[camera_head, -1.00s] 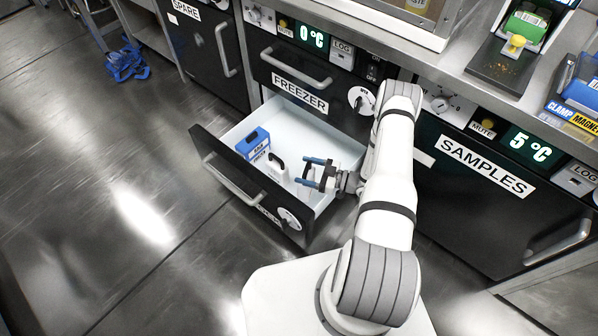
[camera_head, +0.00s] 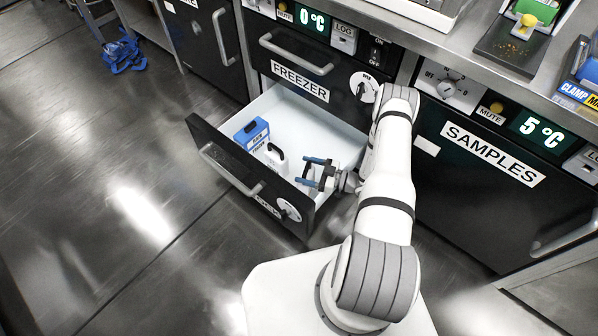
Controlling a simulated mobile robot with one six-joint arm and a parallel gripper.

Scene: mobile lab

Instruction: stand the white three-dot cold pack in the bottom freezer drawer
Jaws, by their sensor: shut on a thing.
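The bottom freezer drawer (camera_head: 232,168) is pulled open, with a white interior and a black front. My gripper (camera_head: 309,171), with blue fingertips, is inside the drawer's outline at its right side. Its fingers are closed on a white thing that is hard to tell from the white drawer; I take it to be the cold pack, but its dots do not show. A white pack with a black handle (camera_head: 275,157) stands in the drawer just left of my gripper. Its markings are too small to read.
A blue pack (camera_head: 252,134) stands at the drawer's left. The upper freezer drawer (camera_head: 300,62) is shut above it. The samples drawer (camera_head: 490,190) is shut on the right. Blue clutter (camera_head: 122,55) lies on the floor at the far left. The floor left of the drawer is clear.

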